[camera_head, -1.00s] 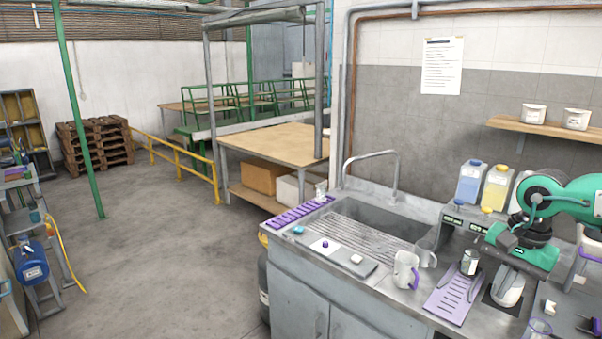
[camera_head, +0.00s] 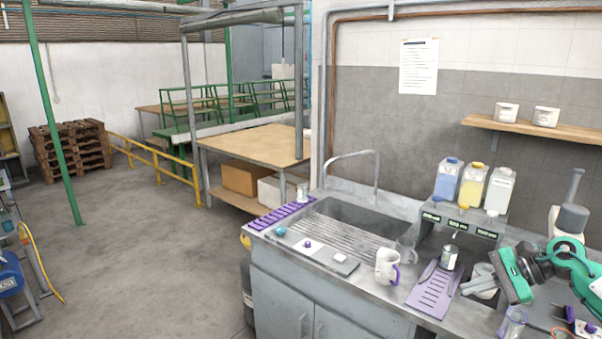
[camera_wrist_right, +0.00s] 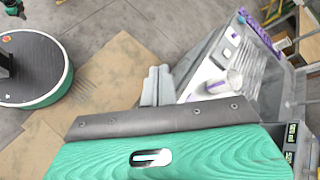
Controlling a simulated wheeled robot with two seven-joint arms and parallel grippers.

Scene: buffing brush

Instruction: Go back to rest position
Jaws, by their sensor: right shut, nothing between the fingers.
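My right gripper (camera_head: 467,288) shows at the lower right of the head view, with its grey fingers shut and empty, pointing left. It is above the counter, near the front of the purple slotted mat (camera_head: 431,297). In the right wrist view the closed fingers (camera_wrist_right: 157,86) point towards the counter (camera_wrist_right: 205,70), with nothing between them. A small labelled tin (camera_head: 449,257) stands at the back of the mat. A white container (camera_head: 484,270) is partly hidden behind the gripper. My left gripper is not in view.
A white mug (camera_head: 386,267) with a purple handle and a clear beaker (camera_head: 406,249) stand left of the mat. A dispenser stand (camera_head: 460,226) with blue, yellow and white jugs is behind. A glass (camera_head: 512,323) stands near the front edge.

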